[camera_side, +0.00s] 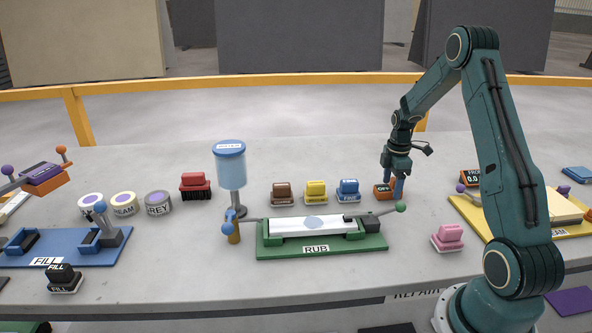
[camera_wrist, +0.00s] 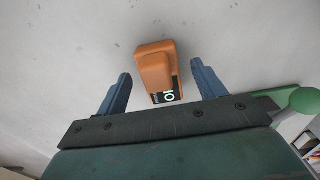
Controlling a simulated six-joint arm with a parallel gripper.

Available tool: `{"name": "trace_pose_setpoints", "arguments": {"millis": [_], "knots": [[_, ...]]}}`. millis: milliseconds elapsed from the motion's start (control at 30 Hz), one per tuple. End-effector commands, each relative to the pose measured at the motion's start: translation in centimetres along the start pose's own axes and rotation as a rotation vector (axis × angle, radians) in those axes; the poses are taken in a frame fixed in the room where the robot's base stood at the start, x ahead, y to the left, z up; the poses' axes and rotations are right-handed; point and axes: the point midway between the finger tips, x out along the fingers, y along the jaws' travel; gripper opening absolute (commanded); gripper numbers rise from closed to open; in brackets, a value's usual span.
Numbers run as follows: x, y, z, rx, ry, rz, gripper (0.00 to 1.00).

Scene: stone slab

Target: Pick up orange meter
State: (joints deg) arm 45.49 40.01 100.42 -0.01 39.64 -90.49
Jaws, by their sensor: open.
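The orange meter (camera_side: 383,191) is a small block with a dark display, standing on the grey slab right of the blue block. In the wrist view the orange meter (camera_wrist: 157,68) lies between and slightly beyond the two blue fingers, its display facing my palm. My gripper (camera_side: 391,184) points down over it, with a finger in front of part of it in the side view. In the wrist view my gripper (camera_wrist: 160,82) is open, with a gap on both sides of the meter.
A green RUB fixture (camera_side: 330,247) with a green-knobbed lever (camera_side: 401,206) lies just in front. Blue (camera_side: 348,190), yellow (camera_side: 316,192) and brown (camera_side: 282,193) blocks stand to the left. A pink block (camera_side: 448,237) is at front right. A yellow fixture (camera_side: 478,213) lies right. The slab behind is clear.

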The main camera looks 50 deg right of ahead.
Motion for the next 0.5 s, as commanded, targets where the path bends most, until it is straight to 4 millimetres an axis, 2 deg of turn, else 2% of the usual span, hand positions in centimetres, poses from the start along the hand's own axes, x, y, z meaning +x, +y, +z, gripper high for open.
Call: {"name": "trace_pose_setpoints", "arguments": {"millis": [133, 500], "knots": [[0.92, -0.01, 0.0, 0.0, 0.0, 0.0, 0.69], [0.97, 0.01, -0.01, 0.0, 0.0, 0.001, 0.69]]}}
